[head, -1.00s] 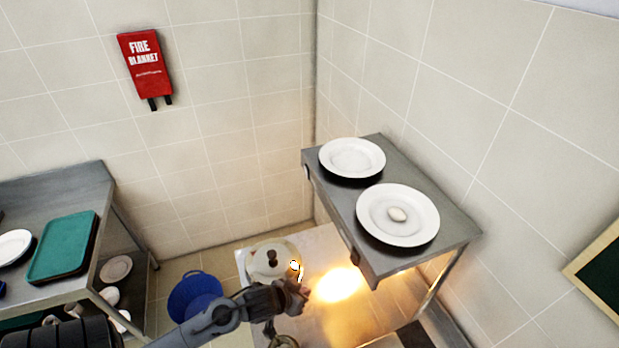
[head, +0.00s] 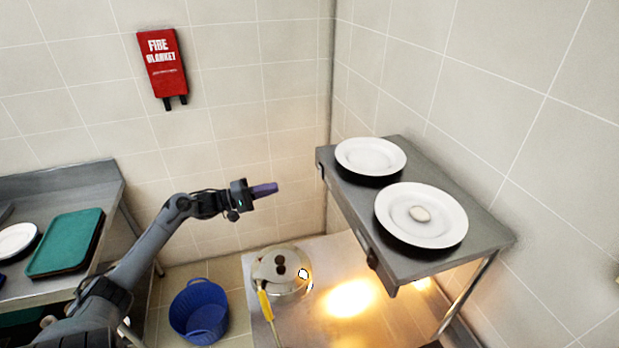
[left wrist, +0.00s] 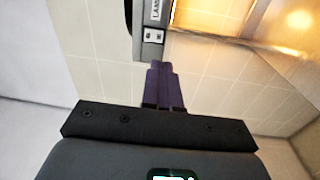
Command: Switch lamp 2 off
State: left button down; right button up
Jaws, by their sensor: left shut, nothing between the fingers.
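My left gripper (head: 265,190) is shut and empty, its purple fingers pointing right toward the grey shelf (head: 362,215), with a gap between. In the left wrist view the closed fingers (left wrist: 160,66) point at a small switch plate (left wrist: 153,36) on the shelf's edge. A white label (left wrist: 155,10) beside it starts with "LAM"; its number cannot be read. In the head view, small fittings sit on the shelf's front edge, one at the far end (head: 322,171) and one nearer (head: 372,259). The lamps under the shelf are hidden, but warm light falls below. My right gripper is not in view.
Two white plates (head: 371,149) (head: 452,219) stand on the shelf, the nearer holding a small pale object. A lidded pot (head: 297,289) and a yellow-handled utensil (head: 266,305) are on the lit counter (head: 320,325). A blue basket (head: 199,318) stands on the floor.

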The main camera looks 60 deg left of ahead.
aim_at(319, 170)
pick_arm(q)
jog(key=shift+s+a+r+t, duration=0.3)
jog(key=shift+a+r, duration=0.1)
jog(key=shift+r, duration=0.3)
jog(key=p+x, duration=0.1)
jog(key=x, duration=1.3)
jog(key=shift+d, duration=0.2)
